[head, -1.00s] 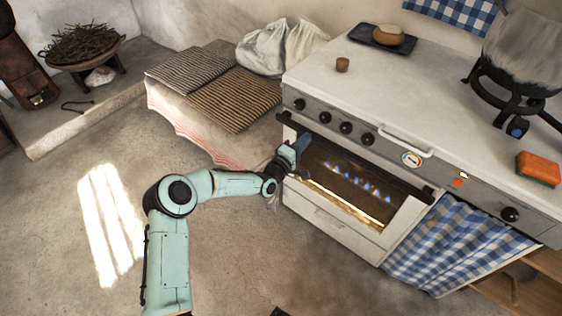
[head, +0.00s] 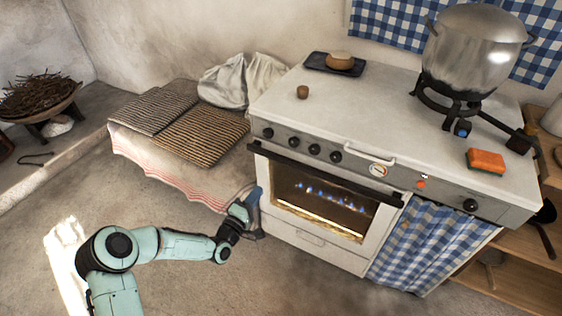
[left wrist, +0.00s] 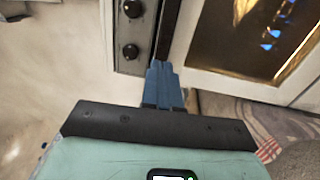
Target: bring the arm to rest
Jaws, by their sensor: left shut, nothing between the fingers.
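My left arm comes in from the lower left in the head view. Its gripper (head: 254,196) is at the left front edge of the white stove (head: 285,235), beside the oven door. In the left wrist view the blue fingers (left wrist: 160,72) are together with nothing between them, near the stove's dark knobs and the oven window. I cannot tell whether the fingertips touch the stove. My right gripper is not in view.
The oven window (head: 320,200) shows blue flames inside. A large pot (head: 470,50) stands on a burner, with an orange sponge (head: 486,160) near it. Striped mats (head: 200,137) lie on a ledge left of the stove. The floor in front is clear.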

